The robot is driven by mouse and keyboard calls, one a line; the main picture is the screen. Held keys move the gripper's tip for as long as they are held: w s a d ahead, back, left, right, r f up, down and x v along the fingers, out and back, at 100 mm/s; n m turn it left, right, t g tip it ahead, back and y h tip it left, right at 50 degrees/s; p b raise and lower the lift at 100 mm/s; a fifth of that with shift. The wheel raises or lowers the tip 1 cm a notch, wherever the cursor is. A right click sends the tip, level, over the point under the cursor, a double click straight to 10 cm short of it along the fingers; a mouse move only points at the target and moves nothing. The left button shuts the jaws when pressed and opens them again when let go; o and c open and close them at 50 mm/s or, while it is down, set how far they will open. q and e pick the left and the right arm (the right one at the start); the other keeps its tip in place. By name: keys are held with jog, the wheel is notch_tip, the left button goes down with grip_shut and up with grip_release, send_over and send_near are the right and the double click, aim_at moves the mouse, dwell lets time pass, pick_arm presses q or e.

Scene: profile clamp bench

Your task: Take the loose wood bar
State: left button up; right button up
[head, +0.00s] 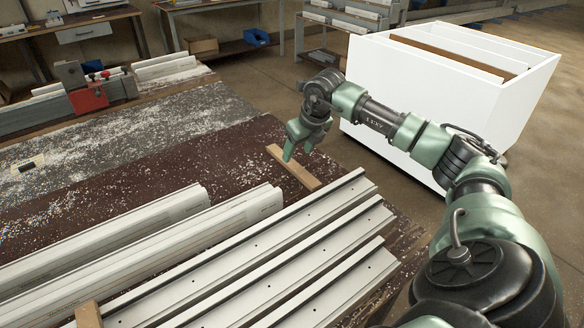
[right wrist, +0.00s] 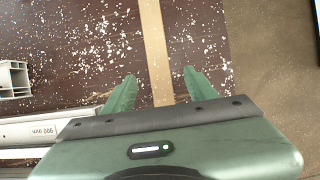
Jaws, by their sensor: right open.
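The loose wood bar (head: 303,174) is a light brown strip lying flat on the dark, chip-strewn bench top, just beyond the white profiles. In the right wrist view the bar (right wrist: 155,45) runs up the picture between my two green fingers. My right gripper (head: 289,151) is over the bar, fingers pointing down; it is open, with a finger on each side of the bar's line in the right wrist view (right wrist: 160,88). I cannot tell how high the fingertips are above the bench. The near end of the bar is hidden by the gripper body in the wrist view. My left gripper is not in view.
Several long white profiles (head: 240,255) lie across the near bench, with another wood piece (head: 88,314) at the lower left. A red clamp (head: 88,95) stands at the back left. A white bin (head: 400,95) stands behind my right arm.

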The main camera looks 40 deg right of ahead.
aim_at(291, 163)
jog(key=x, duration=0.4)
jog(key=p+x, duration=0.1)
jog(key=shift+w+f, duration=0.25)
jog(key=shift+w, duration=0.15)
grip_shut()
